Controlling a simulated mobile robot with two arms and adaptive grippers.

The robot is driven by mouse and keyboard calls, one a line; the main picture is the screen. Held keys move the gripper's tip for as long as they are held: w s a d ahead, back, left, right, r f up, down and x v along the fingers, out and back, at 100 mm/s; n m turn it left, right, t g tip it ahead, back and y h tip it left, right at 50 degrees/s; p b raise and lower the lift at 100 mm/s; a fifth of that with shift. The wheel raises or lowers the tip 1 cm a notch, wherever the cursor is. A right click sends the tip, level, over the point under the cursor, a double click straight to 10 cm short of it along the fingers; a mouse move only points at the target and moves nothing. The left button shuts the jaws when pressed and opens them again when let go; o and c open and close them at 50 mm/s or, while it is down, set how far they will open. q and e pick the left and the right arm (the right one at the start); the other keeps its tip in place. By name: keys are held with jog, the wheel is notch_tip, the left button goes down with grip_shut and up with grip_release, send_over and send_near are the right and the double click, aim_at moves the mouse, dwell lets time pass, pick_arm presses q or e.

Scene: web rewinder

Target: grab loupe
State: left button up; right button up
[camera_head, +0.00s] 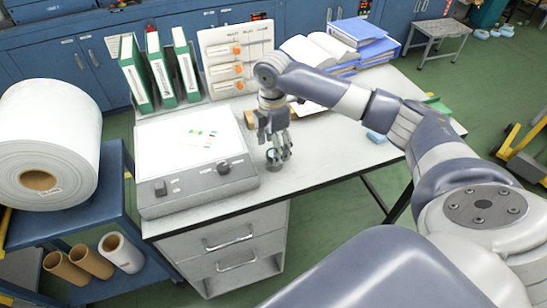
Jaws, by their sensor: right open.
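The loupe appears to be the small dark round object (273,164) standing on the white desk, just right of the light box. My right gripper (279,154) points down at it from above, with its fingers open. The fingers hide part of the loupe, and I cannot tell whether they touch it. My left gripper is not in view.
The light box (150,196) with a printed sheet stands left of the gripper. Binders (134,76), an orange-knobbed panel (226,80) and blue folders (357,31) stand behind. A blue block (377,137) lies right. The front-right desk top is clear.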

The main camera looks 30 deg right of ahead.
notch_tip(320, 180, down, 4)
jog(key=shift+f+p, duration=0.2)
jog(key=shift+p, duration=0.4)
jog(key=shift+w+f, duration=0.1)
jog(key=shift+f, duration=0.1)
jog(key=shift+c, duration=1.3)
jog(key=c, duration=0.9)
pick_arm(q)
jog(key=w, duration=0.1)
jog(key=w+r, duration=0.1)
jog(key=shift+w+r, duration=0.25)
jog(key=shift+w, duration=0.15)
